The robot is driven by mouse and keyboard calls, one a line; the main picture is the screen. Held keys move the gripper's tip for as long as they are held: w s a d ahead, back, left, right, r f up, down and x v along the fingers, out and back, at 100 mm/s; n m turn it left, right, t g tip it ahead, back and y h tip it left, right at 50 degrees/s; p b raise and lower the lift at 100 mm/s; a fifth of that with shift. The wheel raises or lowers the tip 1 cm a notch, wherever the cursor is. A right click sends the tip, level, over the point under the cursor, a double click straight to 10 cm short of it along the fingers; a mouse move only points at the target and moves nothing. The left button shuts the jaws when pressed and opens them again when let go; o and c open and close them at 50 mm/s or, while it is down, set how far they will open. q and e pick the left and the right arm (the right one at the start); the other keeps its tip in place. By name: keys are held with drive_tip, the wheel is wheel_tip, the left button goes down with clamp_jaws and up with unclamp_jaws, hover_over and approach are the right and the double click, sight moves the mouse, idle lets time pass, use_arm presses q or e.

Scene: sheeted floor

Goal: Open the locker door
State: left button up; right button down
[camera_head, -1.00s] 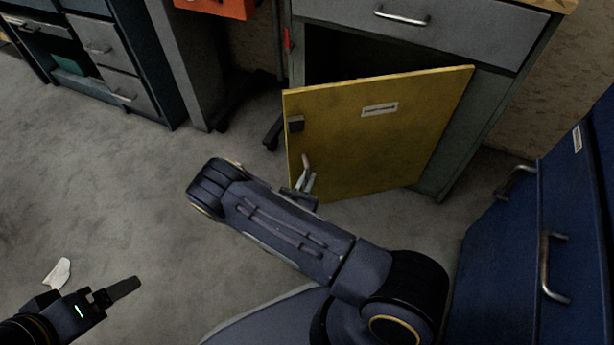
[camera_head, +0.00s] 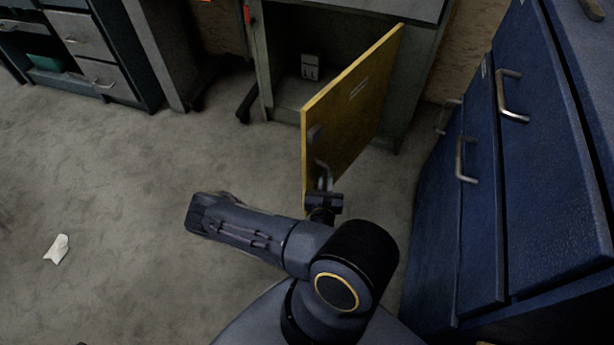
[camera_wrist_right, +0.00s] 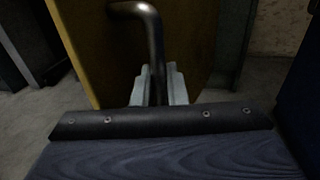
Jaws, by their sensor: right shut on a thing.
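The yellow locker door (camera_head: 352,105) stands swung well out from its grey cabinet, hinged on the right side. Its metal handle (camera_head: 322,172) is near the door's free edge, low down. My right gripper (camera_head: 325,186) is at the handle, partly hidden by my own wrist. In the right wrist view the fingers (camera_wrist_right: 158,88) are closed around the vertical bar of the handle (camera_wrist_right: 154,45), with the yellow door (camera_wrist_right: 100,50) behind. My left gripper does not show in the head view now.
A blue drawer cabinet (camera_head: 530,170) with metal handles stands close on the right. A dark drawer unit (camera_head: 90,50) is at the far left. A white scrap (camera_head: 57,249) lies on the otherwise clear left floor.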

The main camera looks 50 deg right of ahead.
drive_tip(key=shift+s+d, duration=0.1)
drive_tip(key=shift+s, duration=0.25)
drive_tip(key=c, duration=1.5)
unclamp_jaws()
drive_tip(key=shift+c, duration=0.2)
drive_tip(key=v, duration=0.7)
drive_tip(key=shift+s+a+p, duration=0.25)
drive_tip(key=shift+a+p, duration=0.05)
drive_tip(key=shift+p, duration=0.15)
